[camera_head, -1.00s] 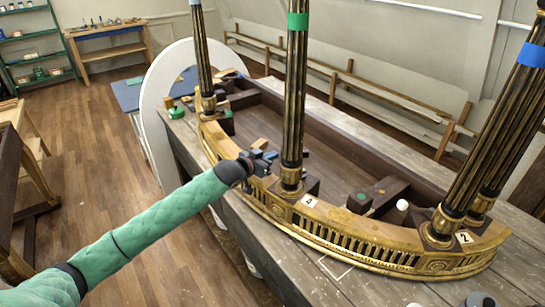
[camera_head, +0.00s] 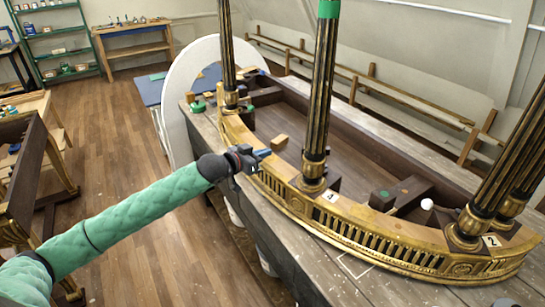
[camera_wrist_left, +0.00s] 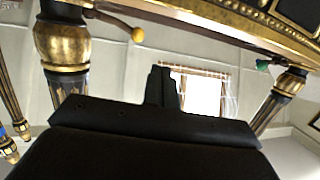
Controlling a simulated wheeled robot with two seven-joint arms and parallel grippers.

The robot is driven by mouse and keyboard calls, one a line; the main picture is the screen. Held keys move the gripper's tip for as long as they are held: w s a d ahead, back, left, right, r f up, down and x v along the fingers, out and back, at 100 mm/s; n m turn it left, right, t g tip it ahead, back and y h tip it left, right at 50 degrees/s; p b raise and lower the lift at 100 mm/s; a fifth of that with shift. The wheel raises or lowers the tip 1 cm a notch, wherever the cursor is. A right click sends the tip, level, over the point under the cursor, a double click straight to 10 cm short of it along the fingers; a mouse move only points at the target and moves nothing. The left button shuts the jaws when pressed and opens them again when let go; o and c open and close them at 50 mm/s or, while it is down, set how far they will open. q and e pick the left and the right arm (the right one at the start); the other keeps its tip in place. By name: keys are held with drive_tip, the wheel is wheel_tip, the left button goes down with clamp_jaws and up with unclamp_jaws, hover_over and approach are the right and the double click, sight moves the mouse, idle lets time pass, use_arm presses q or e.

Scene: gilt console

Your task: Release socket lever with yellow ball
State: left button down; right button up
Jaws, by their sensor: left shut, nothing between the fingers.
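The yellow ball (camera_wrist_left: 137,34) sits on the end of a dark lever (camera_wrist_left: 105,17) beside a black and gilt leg socket (camera_wrist_left: 62,45) in the left wrist view. I cannot make out this ball in the head view. The upturned gilt console frame (camera_head: 352,232) lies on the bench with its black and gold legs standing up. My left gripper (camera_head: 264,154) is shut and empty over the frame's near rim, left of the green-banded leg (camera_head: 318,110) and apart from it. Its dark fingers (camera_wrist_left: 162,88) also show in the wrist view. My right gripper is not in view.
A loose wooden block (camera_head: 280,140) lies inside the frame behind my left gripper. A white ball (camera_head: 427,204) is near the legs at the right, by a label "2" (camera_head: 492,240). The wooden bench (camera_head: 330,270) has bare room in front. Open floor lies left.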

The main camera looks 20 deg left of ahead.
use_arm(q)
drive_tip(key=shift+s+a+r, duration=0.15)
drive_tip(key=shift+s+a, duration=0.25)
drive_tip(key=shift+s, duration=0.1)
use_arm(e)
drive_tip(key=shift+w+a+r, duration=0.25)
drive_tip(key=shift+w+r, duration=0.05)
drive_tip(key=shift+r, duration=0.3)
